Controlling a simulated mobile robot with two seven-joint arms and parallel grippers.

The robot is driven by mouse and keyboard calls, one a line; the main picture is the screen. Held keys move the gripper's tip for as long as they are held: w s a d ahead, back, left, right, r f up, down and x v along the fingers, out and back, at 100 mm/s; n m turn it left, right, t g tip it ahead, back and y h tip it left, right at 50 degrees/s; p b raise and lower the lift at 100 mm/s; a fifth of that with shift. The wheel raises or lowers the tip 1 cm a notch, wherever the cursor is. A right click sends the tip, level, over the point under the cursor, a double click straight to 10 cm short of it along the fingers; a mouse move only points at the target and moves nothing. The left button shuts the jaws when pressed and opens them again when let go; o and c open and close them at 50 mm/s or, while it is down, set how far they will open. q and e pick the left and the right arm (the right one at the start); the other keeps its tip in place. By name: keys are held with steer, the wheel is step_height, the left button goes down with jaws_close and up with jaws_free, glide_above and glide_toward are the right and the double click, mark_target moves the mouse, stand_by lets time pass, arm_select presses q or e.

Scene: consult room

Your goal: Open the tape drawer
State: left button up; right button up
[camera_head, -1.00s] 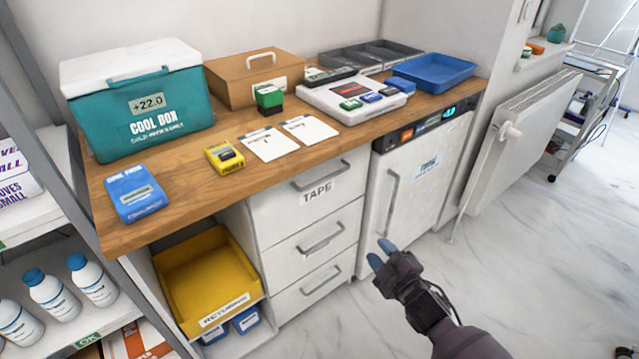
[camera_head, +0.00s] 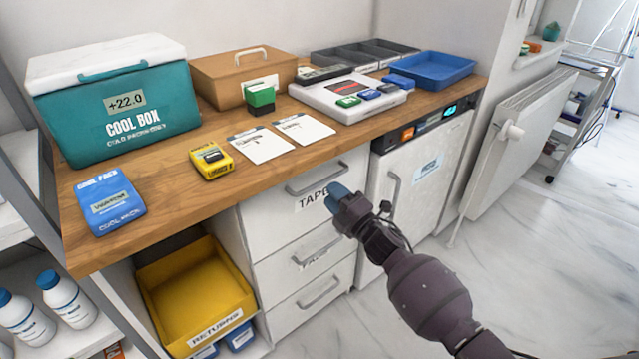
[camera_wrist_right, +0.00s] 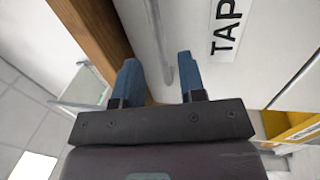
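The tape drawer (camera_head: 275,221) is the white top drawer under the wooden worktop, and it looks closed. Its grey bar handle (camera_head: 312,181) sits above the TAPE label, which is partly covered by my gripper. My right gripper (camera_head: 335,196) is in front of the drawer, close to the handle's right end. In the right wrist view, the two blue fingers of the gripper (camera_wrist_right: 158,80) are apart. The handle (camera_wrist_right: 159,42) lies ahead of and between them, with no clear contact. The TAPE label (camera_wrist_right: 226,28) shows to the right there. My left gripper is out of view.
The worktop edge (camera_head: 190,215) overhangs just above the drawer. More drawers with bar handles (camera_head: 320,292) lie below. A white fridge (camera_head: 415,185) stands to the right, and a yellow returns bin (camera_head: 190,290) sits to the left.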

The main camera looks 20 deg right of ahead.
mark_target(320, 183)
steer(key=shift+b+x, duration=0.35)
steer(key=shift+x, duration=2.35)
steer(key=shift+c, duration=0.3)
jaws_close()
